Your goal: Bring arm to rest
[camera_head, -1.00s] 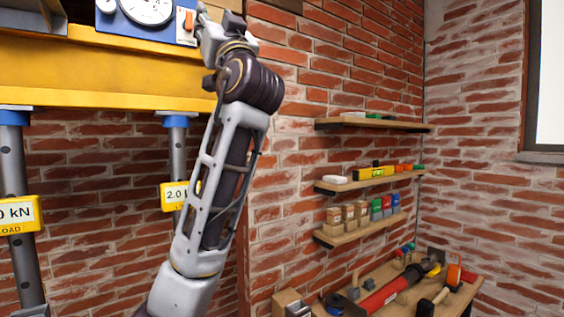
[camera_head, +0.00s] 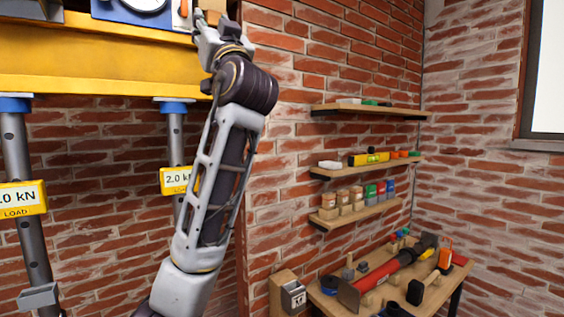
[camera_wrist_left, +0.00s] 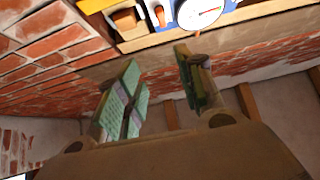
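My left arm rises from the bottom middle of the head view. Its gripper (camera_head: 204,24) is at the top edge, in front of the right end of the yellow beam and close to the blue gauge box (camera_head: 140,17). The wrist view shows the two green-padded fingers apart (camera_wrist_left: 157,60), with nothing between them. Beyond the fingertips are the gauge's white dial (camera_wrist_left: 200,14), an orange lever (camera_wrist_left: 158,14) and a wooden block (camera_wrist_left: 125,19). My right gripper is out of view.
The yellow beam (camera_head: 100,68) rests on steel props (camera_head: 176,140) with yellow load labels. Wall shelves (camera_head: 365,167) hold small items to the right. A wooden bench (camera_head: 335,300) with tools stands lower right. Brick wall lies behind my arm.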

